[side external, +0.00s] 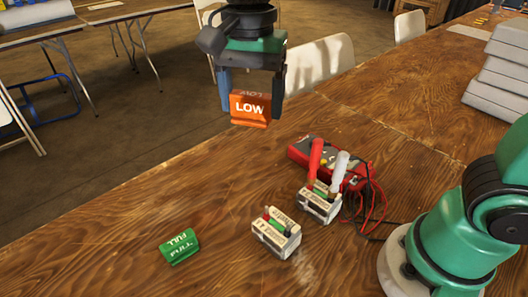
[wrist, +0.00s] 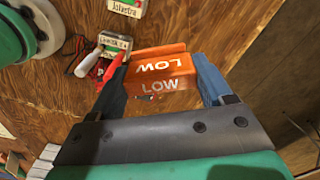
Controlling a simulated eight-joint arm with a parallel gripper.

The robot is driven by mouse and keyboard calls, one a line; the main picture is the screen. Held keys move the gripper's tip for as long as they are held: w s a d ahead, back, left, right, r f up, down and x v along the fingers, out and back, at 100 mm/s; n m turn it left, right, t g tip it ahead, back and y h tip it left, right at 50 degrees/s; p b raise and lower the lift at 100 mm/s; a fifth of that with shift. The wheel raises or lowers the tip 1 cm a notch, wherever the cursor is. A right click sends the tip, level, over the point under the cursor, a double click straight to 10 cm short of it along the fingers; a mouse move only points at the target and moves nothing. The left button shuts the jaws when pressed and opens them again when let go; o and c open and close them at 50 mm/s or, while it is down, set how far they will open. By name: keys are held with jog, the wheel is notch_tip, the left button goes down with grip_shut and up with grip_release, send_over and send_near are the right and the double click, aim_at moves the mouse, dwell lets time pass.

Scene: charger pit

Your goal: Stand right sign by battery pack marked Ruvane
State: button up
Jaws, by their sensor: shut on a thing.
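My gripper (side external: 250,110) is shut on an orange folded sign (side external: 250,106) reading LOW, held above the table near its far edge. The sign also shows between the fingers in the wrist view (wrist: 161,72). A green FULL sign (side external: 180,247) rests on the table at the lower left. One battery pack (side external: 277,234) stands right of it. A second pack (side external: 320,203) stands farther right, with red and white probes on it. In the wrist view, the pack without probes (wrist: 127,7) has a label that seems to read Jolastra. I cannot read Ruvane anywhere.
A red multimeter (side external: 308,152) lies behind the probed pack, and its cables (side external: 373,200) loop to the right. A stack of grey blocks (side external: 498,75) is at the upper right. The wooden table (side external: 130,220) is clear around the green sign. White chairs (side external: 319,62) stand beyond its far edge.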

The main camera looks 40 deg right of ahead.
aim_at(284, 185)
jog(key=d+m, duration=0.6)
jog(key=d, duration=0.2)
jog(key=f, duration=2)
jog(key=shift+w+d, duration=0.2)
jog(key=shift+w, duration=0.15)
jog(key=o, duration=1)
jog(key=shift+f, duration=0.15)
jog(key=shift+c, duration=0.2)
notch_tip(284, 185, up, 12)
jog(key=shift+r, duration=0.2)
